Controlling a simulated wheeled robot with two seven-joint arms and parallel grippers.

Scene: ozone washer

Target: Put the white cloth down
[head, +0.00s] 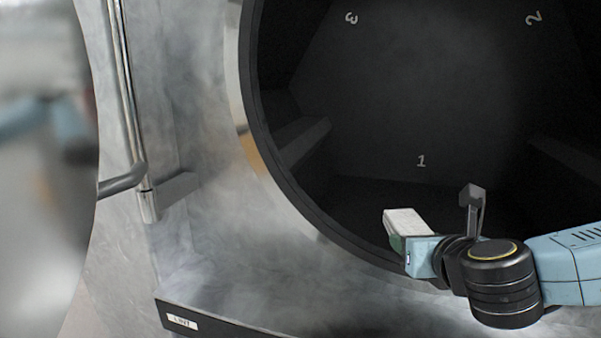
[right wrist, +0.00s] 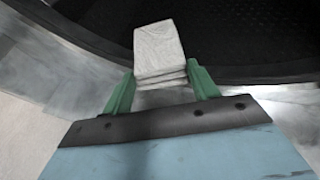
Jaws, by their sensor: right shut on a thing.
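The white cloth (head: 404,222) is a small folded stack, held at the lower edge of the washer's round opening in the head view. It also shows in the right wrist view (right wrist: 159,50), between the green fingers. My right gripper (head: 398,241) is shut on the cloth; in the right wrist view its fingers (right wrist: 160,84) are at the cloth's two sides. The washer drum (head: 420,100) is dark inside, with the numbers 1, 2 and 3 on its walls. I cannot tell whether the cloth touches the drum. My left gripper is not in view.
The drum's round metal rim (head: 262,150) surrounds the opening. A vertical metal bar with a handle (head: 125,180) stands to the left, and a blurred shiny surface (head: 45,150) fills the far left. A dark labelled ledge (head: 210,322) runs below. The visible drum interior looks empty.

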